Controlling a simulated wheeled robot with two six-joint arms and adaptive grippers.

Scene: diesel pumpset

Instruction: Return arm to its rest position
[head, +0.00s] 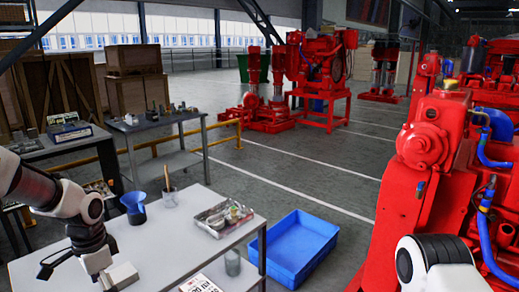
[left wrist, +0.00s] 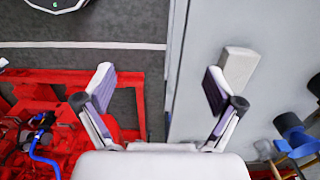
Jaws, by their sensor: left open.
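A pale block (head: 121,276) lies on the table close to the gripper; in the left wrist view the block (left wrist: 238,68) shows just beyond the right finger. A white and black part of my right arm (head: 435,262) shows at the lower right of the head view; its gripper is out of frame.
A large red engine (head: 420,185) fills the right side.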

